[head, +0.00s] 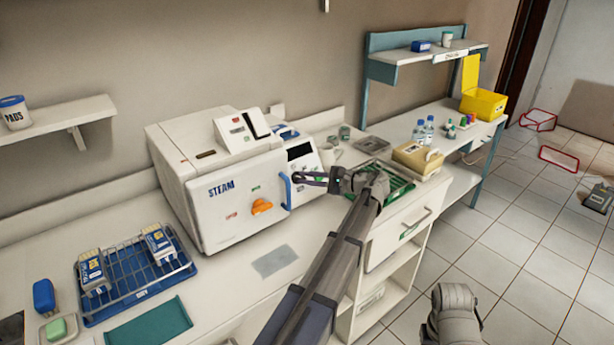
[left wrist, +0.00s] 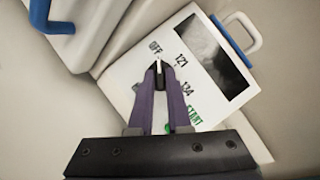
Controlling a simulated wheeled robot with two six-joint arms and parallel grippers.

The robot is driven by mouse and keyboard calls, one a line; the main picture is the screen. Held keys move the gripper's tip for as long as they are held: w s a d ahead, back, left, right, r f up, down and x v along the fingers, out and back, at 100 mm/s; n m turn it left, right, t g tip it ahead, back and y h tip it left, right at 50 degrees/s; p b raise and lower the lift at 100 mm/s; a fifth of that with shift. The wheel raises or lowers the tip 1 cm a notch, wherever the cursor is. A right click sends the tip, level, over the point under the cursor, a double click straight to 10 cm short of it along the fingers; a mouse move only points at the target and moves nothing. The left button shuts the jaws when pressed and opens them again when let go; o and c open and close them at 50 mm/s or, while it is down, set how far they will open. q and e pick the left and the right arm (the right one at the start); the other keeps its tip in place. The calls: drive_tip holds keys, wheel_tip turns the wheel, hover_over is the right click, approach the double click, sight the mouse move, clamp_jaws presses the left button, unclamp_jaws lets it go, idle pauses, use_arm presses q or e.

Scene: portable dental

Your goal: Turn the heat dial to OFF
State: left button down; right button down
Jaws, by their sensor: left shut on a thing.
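The heat dial (left wrist: 158,62) is on a white control panel (left wrist: 125,88) marked OFF, 121, 134 and START, with a dark display. In the left wrist view the purple fingers of my left gripper (left wrist: 159,72) are shut on the dial and hide most of it. A small white pointer tip shows between the fingertips, close to the OFF label. In the head view my left gripper (head: 299,177) reaches the front of the panel (head: 310,161), beside the white STEAM machine, and the dial is hidden. My right gripper is not in view.
The STEAM machine (head: 207,212) has a blue handle (head: 286,191) close to my left gripper and an orange knob (head: 261,206). A green tray (head: 396,190) lies behind my left arm. A wire rack (head: 128,278) stands on the left counter.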

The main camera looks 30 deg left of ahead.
use_arm(q)
drive_tip(key=shift+n+g, duration=0.3)
drive_tip(key=shift+n, duration=0.1)
drive_tip(key=c, duration=0.9)
unclamp_jaws()
drive_tip(key=shift+o, duration=0.2)
drive_tip(key=p+v, duration=0.2)
drive_tip(key=v, duration=0.5)
drive_tip(key=shift+d+r, duration=0.25)
drive_tip(key=shift+d, duration=0.1)
